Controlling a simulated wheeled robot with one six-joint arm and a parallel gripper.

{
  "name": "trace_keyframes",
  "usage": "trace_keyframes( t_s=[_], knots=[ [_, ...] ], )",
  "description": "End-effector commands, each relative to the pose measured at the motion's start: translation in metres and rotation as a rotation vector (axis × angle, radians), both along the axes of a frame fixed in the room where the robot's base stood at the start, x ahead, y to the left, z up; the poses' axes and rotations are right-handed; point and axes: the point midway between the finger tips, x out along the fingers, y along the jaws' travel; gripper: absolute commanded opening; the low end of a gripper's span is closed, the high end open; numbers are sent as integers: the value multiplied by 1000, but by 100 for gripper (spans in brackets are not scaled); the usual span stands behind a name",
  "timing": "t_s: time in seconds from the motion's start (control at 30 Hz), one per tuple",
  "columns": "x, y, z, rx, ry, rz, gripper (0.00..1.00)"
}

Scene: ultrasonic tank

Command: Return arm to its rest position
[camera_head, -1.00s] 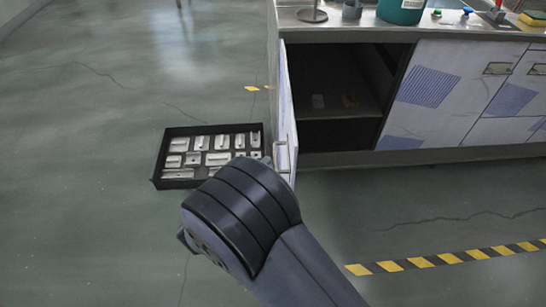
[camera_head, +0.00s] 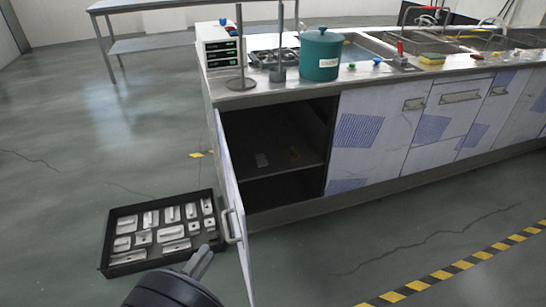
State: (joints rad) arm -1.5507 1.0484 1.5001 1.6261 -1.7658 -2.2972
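My arm shows only as a dark rounded joint at the bottom edge, left of centre. A grey, finger-like part of my gripper (camera_head: 200,262) sticks up beyond it, between the tray and the open door. Whether the fingers are apart or together does not show, and the rest of the arm is out of frame. I see nothing held in the part that shows.
The cabinet door (camera_head: 232,205) stands open close to my gripper. A black tray (camera_head: 107,243) of metal pieces lies on the floor to its left. The counter (camera_head: 300,88) holds a teal pot (camera_head: 320,58) and a white device (camera_head: 219,47).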

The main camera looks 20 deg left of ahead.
Motion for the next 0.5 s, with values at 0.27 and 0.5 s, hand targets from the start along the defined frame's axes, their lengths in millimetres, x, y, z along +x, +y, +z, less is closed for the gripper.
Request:
trace_keyframes(
  t_s=[0.27,0.5],
  knots=[
    [51,-10,5,1,0,-4,19],
    [83,-16,10,1,0,-1,19]
  ],
)
